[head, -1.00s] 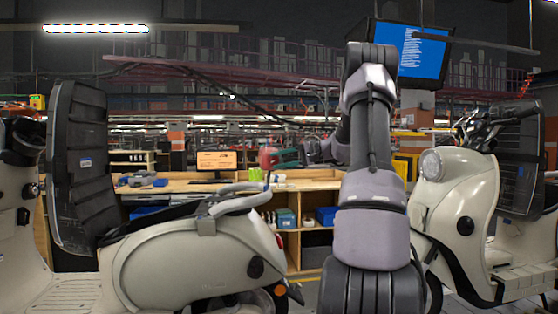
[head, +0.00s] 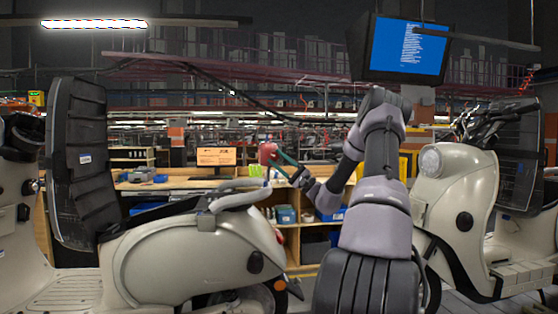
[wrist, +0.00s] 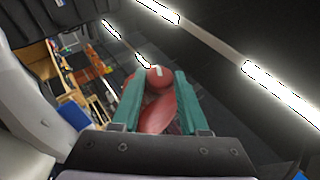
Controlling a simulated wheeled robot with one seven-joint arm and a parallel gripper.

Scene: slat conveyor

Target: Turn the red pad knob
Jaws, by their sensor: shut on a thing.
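The red pad knob (head: 267,152) shows in the head view as a small rounded red shape above the seat end of the left scooter. My gripper (head: 277,155) has green fingers and is shut on it, reaching in from the right and below. In the wrist view the red knob (wrist: 158,114) lies between the two green fingers of my gripper (wrist: 162,100), with a round red part bearing a white mark just beyond. What the knob is fixed to cannot be made out, and the fingers hide part of its sides.
A cream scooter (head: 190,255) with a black upright panel (head: 80,165) stands at left, another cream scooter (head: 450,195) at right. A wooden workbench (head: 300,235) with a monitor stands behind. A blue screen (head: 408,48) hangs above. Open air surrounds my gripper.

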